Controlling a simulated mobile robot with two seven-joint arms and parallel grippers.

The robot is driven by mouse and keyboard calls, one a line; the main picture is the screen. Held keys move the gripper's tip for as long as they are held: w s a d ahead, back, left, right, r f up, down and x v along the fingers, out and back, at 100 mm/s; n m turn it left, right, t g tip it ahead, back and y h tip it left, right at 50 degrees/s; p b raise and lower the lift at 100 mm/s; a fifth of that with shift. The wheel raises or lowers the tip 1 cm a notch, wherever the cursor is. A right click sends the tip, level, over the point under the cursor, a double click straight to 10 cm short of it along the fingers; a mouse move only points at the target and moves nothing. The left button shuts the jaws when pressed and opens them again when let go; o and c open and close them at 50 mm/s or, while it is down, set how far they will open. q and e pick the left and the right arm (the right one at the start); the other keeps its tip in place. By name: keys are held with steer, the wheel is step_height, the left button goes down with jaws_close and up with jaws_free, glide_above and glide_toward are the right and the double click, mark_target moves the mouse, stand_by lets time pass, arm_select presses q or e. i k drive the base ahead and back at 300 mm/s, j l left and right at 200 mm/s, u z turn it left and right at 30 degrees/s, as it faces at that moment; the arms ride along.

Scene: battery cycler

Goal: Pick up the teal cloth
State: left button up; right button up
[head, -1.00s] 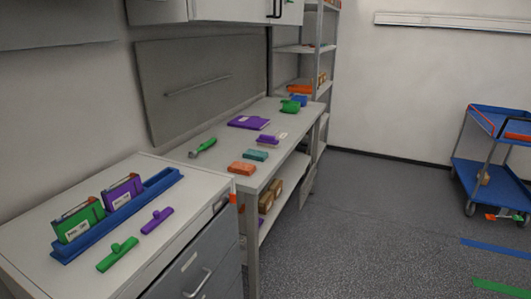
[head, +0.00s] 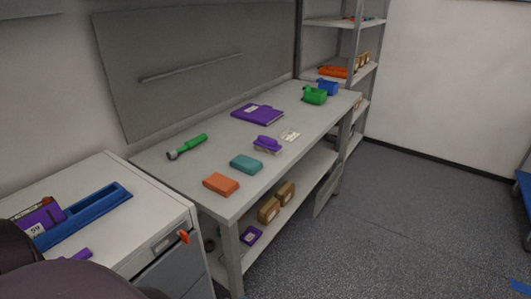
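The teal cloth (head: 246,164) lies folded as a small flat block on the grey workbench, near its front edge. An orange folded block (head: 221,185) lies just left of it and nearer to me, with a small gap between them. A purple item (head: 267,144) lies behind it to the right. Nothing covers the cloth. Neither of my grippers shows; a dark rounded part, probably my arm, fills the lower left corner.
The workbench (head: 190,178) also holds a green-handled tool (head: 187,146), a purple book (head: 257,114), and green (head: 315,95) and blue (head: 328,87) bins. A drawer cabinet (head: 150,207) with a blue tray (head: 84,222) stands left.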

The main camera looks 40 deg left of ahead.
mark_target(248, 165)
steer(key=i, duration=2.7)
steer(key=i+u, duration=0.3)
steer(key=u, duration=0.15)
steer(key=i+l+u, duration=0.15)
steer(key=u, duration=0.35)
steer(key=i+u, duration=0.1)
steer(key=u, duration=1.35)
